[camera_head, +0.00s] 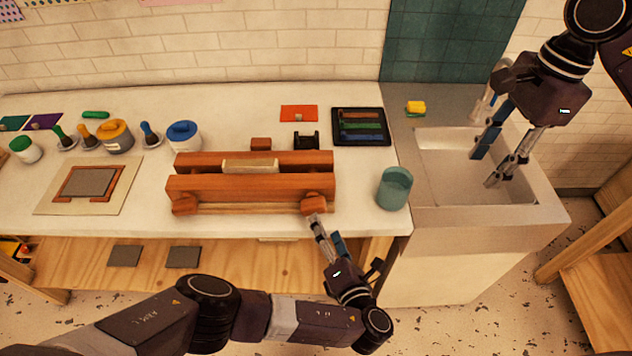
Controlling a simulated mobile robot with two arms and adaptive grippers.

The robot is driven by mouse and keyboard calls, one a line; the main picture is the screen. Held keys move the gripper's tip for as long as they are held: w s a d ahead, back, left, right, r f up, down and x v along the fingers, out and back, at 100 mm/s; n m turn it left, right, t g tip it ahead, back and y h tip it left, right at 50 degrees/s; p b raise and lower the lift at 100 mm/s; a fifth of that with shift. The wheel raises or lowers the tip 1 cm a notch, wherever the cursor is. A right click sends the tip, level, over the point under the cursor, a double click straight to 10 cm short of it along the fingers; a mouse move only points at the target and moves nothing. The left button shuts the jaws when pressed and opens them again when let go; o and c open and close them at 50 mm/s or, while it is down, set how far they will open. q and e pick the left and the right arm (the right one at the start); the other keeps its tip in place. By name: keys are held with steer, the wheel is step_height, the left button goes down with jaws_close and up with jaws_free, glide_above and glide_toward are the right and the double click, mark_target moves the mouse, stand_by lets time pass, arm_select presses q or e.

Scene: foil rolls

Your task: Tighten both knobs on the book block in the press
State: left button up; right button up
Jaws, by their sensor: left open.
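The wooden press (250,188) stands on the counter with two reddish-brown beams. The pale book block (250,166) sits between the beams. The left knob (184,205) and the right knob (314,205) are brown and stick out at the front of the press. My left gripper (323,227) is open at the right knob, just in front of and below it. Whether a fingertip touches the knob I cannot tell. My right gripper (483,168) is open and empty above the sink, far to the right of the press.
A teal cup (394,188) stands right of the press. A dark tray (361,127) lies behind it, and the sink (450,190) is at the right. Jars and brushes, including a blue-lidded jar (184,136), stand at the back left. A framed board (88,184) lies left of the press.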

mark_target(312, 211)
arm_select(q)
steer(key=s+a+r+n+g+h, duration=0.2)
steer(key=s+a+r+n+h, duration=0.25)
steer(key=n, duration=0.65)
steer(key=shift+h, duration=0.95)
steer(key=x, duration=1.3)
steer(key=shift+a+r, duration=0.15)
steer(key=shift+a, duration=0.2)
steer(key=shift+w, duration=0.1)
steer(key=shift+c, duration=0.6)
steer(key=c, duration=1)
